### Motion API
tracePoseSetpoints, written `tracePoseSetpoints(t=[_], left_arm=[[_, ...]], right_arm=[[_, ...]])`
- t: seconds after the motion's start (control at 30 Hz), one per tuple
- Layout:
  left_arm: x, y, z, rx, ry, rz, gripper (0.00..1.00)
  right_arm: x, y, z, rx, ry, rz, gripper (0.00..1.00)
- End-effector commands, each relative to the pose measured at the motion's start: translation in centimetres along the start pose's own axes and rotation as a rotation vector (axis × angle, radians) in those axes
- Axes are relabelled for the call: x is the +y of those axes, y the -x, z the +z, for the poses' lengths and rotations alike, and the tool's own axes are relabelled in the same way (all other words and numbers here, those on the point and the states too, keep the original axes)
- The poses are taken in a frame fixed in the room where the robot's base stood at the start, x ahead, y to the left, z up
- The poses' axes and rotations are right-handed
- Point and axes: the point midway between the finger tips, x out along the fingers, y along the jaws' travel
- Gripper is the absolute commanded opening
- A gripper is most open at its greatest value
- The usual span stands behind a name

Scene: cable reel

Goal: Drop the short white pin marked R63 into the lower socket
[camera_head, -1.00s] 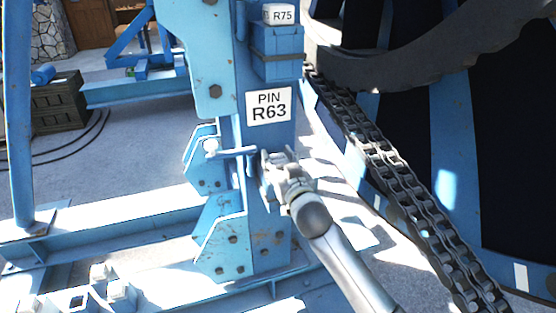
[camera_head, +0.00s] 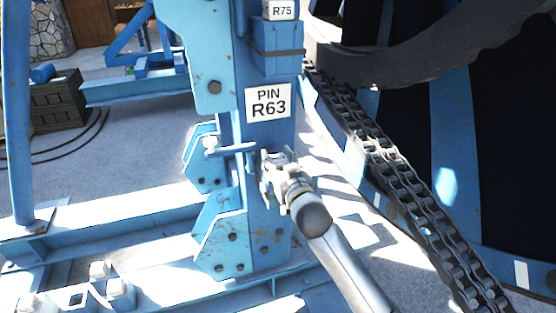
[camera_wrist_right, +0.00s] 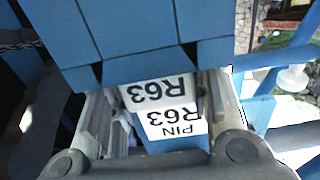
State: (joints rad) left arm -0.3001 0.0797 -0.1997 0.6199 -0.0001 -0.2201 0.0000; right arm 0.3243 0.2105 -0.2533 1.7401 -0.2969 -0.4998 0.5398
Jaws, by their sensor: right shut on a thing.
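My right gripper (camera_head: 274,172) is at the front of the blue post, below the sign reading PIN R63 (camera_head: 268,103). In the right wrist view, which is upside down, its fingers (camera_wrist_right: 152,112) are shut on the white pin marked R63 (camera_wrist_right: 158,92). The pin lies right against the blue box-like socket (camera_wrist_right: 130,35) in that view; I cannot tell how far in it is. The gripper hides the pin and most of the socket in the head view. The sign also shows in the wrist view (camera_wrist_right: 176,124). My left gripper is not in view.
A white block marked R75 (camera_head: 281,10) sits on the upper blue box (camera_head: 276,45). A blue lever with a white knob (camera_head: 211,143) sticks out left of my gripper. A heavy chain (camera_head: 400,175) and the large reel are to the right.

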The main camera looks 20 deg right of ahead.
Motion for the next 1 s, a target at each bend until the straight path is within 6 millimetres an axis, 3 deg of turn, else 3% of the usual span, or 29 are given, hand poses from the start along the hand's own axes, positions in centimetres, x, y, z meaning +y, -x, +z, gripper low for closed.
tracePoseSetpoints(t=[0.3,0.33,0.5,0.87,1.0], left_arm=[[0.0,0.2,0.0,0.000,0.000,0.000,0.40],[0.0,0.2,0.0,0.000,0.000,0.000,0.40],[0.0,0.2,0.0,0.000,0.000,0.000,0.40],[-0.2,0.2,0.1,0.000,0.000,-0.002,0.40],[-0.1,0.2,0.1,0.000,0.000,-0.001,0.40]], right_arm=[[-0.1,0.0,-0.1,0.001,0.000,-0.001,0.05],[-0.1,0.0,0.0,0.001,0.000,-0.001,0.46],[-0.1,0.0,0.0,0.000,0.000,-0.001,0.67],[0.0,0.1,0.3,-0.005,0.000,0.000,0.69],[0.0,1.1,0.3,-0.005,0.000,0.000,0.69]])
